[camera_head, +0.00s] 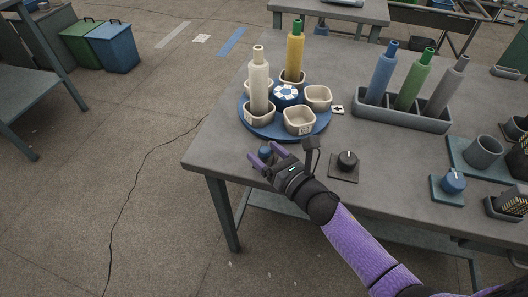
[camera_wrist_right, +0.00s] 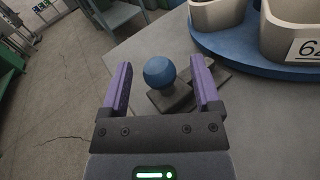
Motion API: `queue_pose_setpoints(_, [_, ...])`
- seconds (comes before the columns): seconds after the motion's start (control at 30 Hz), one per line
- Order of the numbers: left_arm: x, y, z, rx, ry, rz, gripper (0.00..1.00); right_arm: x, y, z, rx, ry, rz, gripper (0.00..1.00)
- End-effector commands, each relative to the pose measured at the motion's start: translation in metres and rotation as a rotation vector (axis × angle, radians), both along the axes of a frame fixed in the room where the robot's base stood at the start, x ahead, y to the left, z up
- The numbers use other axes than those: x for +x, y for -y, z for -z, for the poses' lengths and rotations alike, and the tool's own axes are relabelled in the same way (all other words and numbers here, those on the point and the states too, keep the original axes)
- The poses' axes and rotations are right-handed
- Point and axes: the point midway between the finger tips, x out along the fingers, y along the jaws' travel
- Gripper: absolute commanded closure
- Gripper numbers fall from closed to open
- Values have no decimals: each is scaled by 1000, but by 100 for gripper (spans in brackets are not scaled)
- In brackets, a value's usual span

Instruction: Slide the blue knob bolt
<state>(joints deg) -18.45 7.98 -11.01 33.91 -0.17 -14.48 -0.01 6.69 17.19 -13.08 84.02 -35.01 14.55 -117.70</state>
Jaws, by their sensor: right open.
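The blue knob bolt (camera_wrist_right: 159,73) shows in the right wrist view as a round blue ball on a dark grey base (camera_wrist_right: 174,100) near the table's edge. In the head view the blue knob (camera_head: 265,152) is partly hidden by my right gripper (camera_head: 263,156). My right gripper (camera_wrist_right: 160,88) is open, with one purple finger on each side of the knob in the wrist view. I see a gap between the knob and each finger; contact is not visible. My left gripper is not in view.
A blue turntable (camera_head: 272,133) with cups and two bottles stands just behind the knob. A black dial (camera_head: 347,160) on a plate is to its right. A grey rack (camera_head: 401,117) holds three bottles. A blue dial (camera_head: 453,181) sits farther right. The table's left corner is bare.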

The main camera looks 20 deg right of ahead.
Motion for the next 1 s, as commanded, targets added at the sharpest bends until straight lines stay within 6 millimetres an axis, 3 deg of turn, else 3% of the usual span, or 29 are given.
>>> queue_pose_setpoints(0.37, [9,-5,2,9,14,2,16,8,-3,0,-1,-1,0,19])
queue_pose_setpoints(0.73, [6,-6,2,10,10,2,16,7,-3,0,-1,-1,0,98])
queue_pose_setpoints(1.0, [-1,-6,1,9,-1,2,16,7,-3,0,-1,-1,0,100])
